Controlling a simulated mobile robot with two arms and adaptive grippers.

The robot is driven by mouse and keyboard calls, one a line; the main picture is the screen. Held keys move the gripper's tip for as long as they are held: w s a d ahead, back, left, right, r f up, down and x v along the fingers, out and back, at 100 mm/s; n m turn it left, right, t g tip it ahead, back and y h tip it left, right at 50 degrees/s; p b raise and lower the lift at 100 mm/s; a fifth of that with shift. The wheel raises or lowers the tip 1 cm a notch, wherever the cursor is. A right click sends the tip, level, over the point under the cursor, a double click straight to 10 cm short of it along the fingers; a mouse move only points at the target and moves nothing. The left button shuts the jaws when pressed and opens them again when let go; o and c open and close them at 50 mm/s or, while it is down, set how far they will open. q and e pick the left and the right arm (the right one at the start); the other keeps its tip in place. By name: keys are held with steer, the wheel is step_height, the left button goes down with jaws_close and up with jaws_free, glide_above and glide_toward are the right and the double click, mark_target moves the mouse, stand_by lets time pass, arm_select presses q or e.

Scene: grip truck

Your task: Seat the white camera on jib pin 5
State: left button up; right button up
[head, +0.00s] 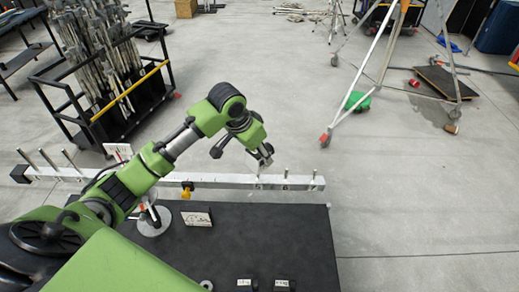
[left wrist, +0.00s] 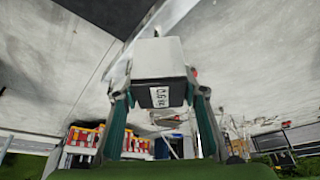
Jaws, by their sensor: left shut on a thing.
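The white camera (left wrist: 158,52) is a white box with a dark face and a "0.6 kg" label in the left wrist view. My left gripper (left wrist: 160,97) is shut on it, with a finger on each side. In the head view my left gripper (head: 264,156) is just above and behind the right part of the pale jib beam (head: 225,181). Several upright pins stand on the beam; one right-hand pin (head: 286,178) is just right of the gripper. The camera is too small to make out clearly there. I cannot read the pin numbers or tell whether the camera touches a pin. My right gripper is out of view.
A dark table (head: 275,235) lies in front of the beam, with a small white card (head: 197,219) and two labelled dark blocks (head: 245,284) on it. A yellow piece (head: 187,191) hangs at the beam. A rack of stands (head: 105,70) is at left.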

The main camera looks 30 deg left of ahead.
mark_target(251, 154)
arm_select(q)
steer(key=shift+f+b, duration=0.3)
steer(key=shift+f, duration=2.6)
steer(key=o, duration=0.9)
steer(key=shift+o, duration=0.7)
steer(key=shift+s+f, duration=0.1)
steer(key=shift+f, duration=0.05)
steer(key=v, duration=1.2)
